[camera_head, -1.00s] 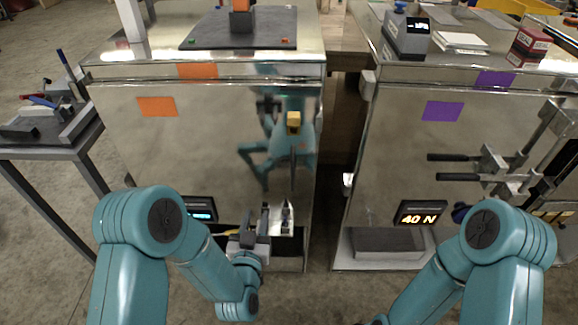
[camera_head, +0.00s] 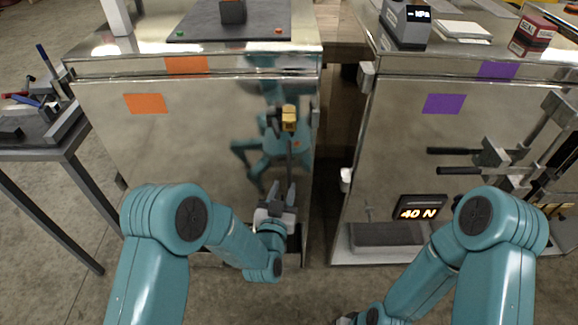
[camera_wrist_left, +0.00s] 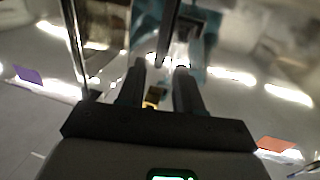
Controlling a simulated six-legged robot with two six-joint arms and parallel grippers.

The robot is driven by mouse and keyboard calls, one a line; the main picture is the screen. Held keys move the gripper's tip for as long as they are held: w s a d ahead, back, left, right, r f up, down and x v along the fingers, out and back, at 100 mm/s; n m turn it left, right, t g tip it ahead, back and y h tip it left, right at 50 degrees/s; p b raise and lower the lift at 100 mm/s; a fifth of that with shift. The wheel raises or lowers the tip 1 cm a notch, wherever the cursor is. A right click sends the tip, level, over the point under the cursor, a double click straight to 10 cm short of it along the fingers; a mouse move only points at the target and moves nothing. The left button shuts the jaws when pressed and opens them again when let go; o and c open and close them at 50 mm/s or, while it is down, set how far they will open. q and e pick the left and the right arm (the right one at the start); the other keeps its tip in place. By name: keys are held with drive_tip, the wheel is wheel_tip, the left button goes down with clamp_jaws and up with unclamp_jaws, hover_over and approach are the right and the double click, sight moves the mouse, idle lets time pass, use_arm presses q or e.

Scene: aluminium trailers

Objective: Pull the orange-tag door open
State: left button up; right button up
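The orange-tag door (camera_head: 190,140) is the shiny metal front of the left cabinet, with an orange tag (camera_head: 146,103) at its upper left. It looks shut. A thin dark upright bar (camera_head: 290,153) with a yellow block (camera_head: 289,118) at its top shows near the door's right edge; the door mirrors my body. My left gripper (camera_head: 282,190) is low in front of the door, just below the bar, fingers up. In the left wrist view its two fingers (camera_wrist_left: 160,80) are apart with nothing clearly between them. My right gripper is mostly cut off at the bottom edge.
The right cabinet has a purple tag (camera_head: 443,103), clamp-like bars (camera_head: 490,155) and a display reading 40 N (camera_head: 420,208). A narrow gap separates the cabinets. A side table (camera_head: 50,145) with tools stands at left. Bare floor lies in front.

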sight(289, 170)
use_arm(q)
drive_tip(key=w, duration=0.2)
drive_tip(key=w+d, duration=0.1)
drive_tip(key=w, duration=0.5)
drive_tip(key=shift+w+d, duration=0.15)
drive_tip(key=shift+d, duration=0.1)
clamp_jaws()
